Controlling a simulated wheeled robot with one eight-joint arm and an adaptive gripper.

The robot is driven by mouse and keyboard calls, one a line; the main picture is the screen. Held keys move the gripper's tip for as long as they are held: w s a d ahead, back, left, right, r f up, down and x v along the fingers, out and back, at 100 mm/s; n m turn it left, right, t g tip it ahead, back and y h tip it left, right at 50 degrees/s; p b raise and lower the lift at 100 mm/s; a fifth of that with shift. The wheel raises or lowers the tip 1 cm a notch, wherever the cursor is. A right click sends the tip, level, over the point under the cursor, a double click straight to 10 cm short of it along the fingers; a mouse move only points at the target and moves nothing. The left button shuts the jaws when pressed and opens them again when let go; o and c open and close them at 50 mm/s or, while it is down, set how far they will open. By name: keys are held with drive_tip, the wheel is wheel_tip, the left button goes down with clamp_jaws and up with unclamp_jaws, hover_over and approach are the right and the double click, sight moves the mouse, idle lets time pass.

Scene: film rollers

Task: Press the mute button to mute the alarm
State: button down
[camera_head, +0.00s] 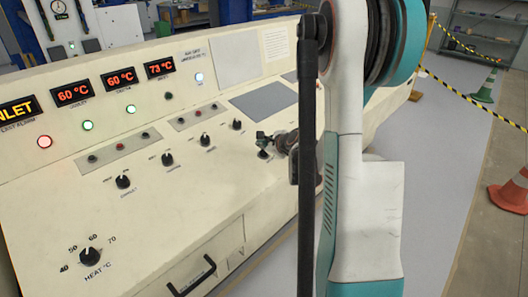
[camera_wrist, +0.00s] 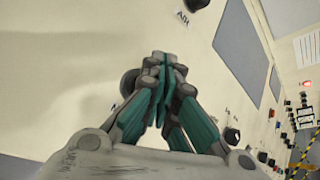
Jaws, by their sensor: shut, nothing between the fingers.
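The mute button cannot be picked out by any label I can read. In the head view, the cream console (camera_head: 190,190) has small buttons on grey plates (camera_head: 118,147), several black knobs, and a lit red lamp (camera_head: 44,141) below the INLET display. My gripper (camera_head: 262,139) is at the right part of the sloped panel, its fingers together and empty. In the wrist view, the fingertips (camera_wrist: 161,62) are together over the cream panel. A dark round knob (camera_wrist: 129,82) is beside them, partly hidden by the fingers. Whether the fingertips touch the panel cannot be told.
A heat knob (camera_head: 90,257) and drawer handle (camera_head: 192,276) are at the console's front. A grey rectangular plate (camera_head: 265,101) lies behind my gripper. An orange cone (camera_head: 511,192) and yellow-black tape (camera_head: 470,96) stand to the right. My arm hides the console's right part.

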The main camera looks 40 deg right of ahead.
drive_tip(key=shift+r, duration=0.2)
drive_tip(key=r+p, duration=0.1)
drive_tip(key=r, duration=0.1)
drive_tip(key=s+r+p, duration=0.1)
drive_tip(key=r+p, duration=0.1)
drive_tip(key=shift+s+r, duration=0.1)
drive_tip(key=shift+r, duration=0.3)
idle(0.9)
